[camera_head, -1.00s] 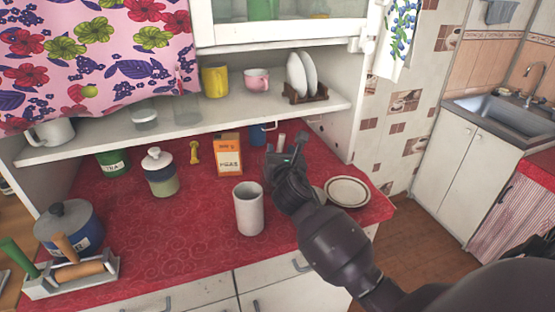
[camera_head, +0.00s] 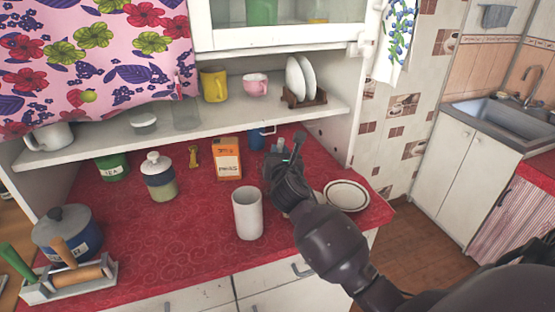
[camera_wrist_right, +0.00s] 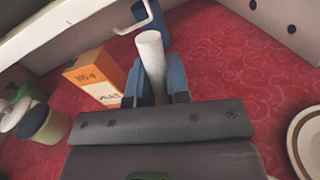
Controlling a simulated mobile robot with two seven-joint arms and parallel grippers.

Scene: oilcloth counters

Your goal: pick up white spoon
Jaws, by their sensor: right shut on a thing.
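In the right wrist view a white, rounded, rod-like thing (camera_wrist_right: 151,48) stands between the blue-grey fingers of my right gripper (camera_wrist_right: 155,84). The gripper is shut on it. Its lower part is hidden by the gripper, and no spoon bowl shows, so I cannot tell whether it is the white spoon. In the head view my right gripper (camera_head: 278,150) is over the back right of the red counter, near the orange box, and largely hides the thing. My left gripper is not in view.
An orange box (camera_head: 227,159) and a blue mug (camera_head: 257,138) stand close to the gripper. A white cup (camera_head: 248,214) stands in front, and a plate (camera_head: 346,195) lies to the right. A shelf (camera_head: 200,118) overhangs the back.

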